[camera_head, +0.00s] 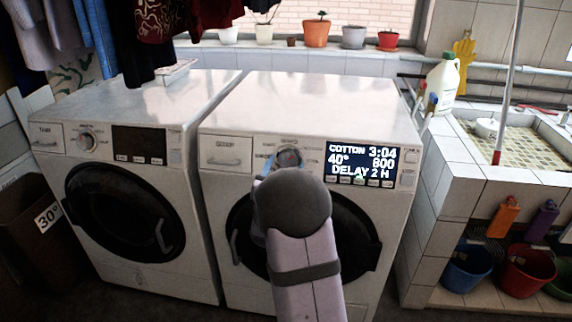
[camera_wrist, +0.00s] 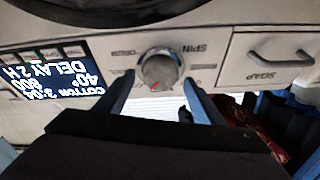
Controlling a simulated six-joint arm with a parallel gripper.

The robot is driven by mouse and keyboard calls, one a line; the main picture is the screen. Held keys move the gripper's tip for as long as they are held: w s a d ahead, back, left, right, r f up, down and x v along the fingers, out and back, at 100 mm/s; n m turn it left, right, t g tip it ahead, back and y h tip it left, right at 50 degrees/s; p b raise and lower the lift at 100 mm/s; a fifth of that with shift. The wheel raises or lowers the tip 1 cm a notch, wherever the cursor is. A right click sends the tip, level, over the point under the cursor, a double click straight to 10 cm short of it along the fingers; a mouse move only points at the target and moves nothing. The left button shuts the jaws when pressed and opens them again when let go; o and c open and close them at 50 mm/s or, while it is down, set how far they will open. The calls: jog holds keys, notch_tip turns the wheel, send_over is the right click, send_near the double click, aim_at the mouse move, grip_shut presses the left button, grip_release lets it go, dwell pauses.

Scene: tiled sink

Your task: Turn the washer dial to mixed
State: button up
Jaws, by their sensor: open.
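The washer dial (camera_head: 289,157) is a round grey knob on the front panel of the right washer (camera_head: 330,105). In the wrist view, which is upside down, the dial (camera_wrist: 161,68) has a red mark on its lower edge, with small printed labels around it. "SPIN" is legible there; a "mixed" label is not. The display (camera_head: 362,163) reads cotton, 3:04, 40°, 800, delay 2 H. My gripper (camera_wrist: 158,82) is open, with one blue finger on each side of the dial. I cannot tell whether the fingers touch it. My arm partly hides the dial in the head view.
A second washer (camera_head: 128,210) stands to the left. The soap drawer (camera_wrist: 283,55) is beside the dial. A tiled sink (camera_head: 510,140) with a white bottle (camera_head: 442,83) is at the right. Clothes hang at upper left; potted plants line the sill.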

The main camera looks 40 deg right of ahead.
jog(key=shift+w+d, duration=0.35)
jog(key=c, duration=1)
jog(key=shift+c, duration=0.2)
jog(key=shift+n+y, duration=0.3)
jog(key=shift+n, duration=0.3)
jog(key=n+t+y, duration=0.1)
jog(key=n, duration=0.2)
jog(key=shift+s+d, duration=0.15)
jog(key=n+y, duration=0.1)
jog(key=n, duration=0.2)
jog(key=n+y, duration=0.1)
jog(key=n, duration=0.2)
jog(key=shift+r+n+t, duration=0.15)
jog(key=shift+n+t, duration=0.15)
jog(key=shift+n, duration=0.1)
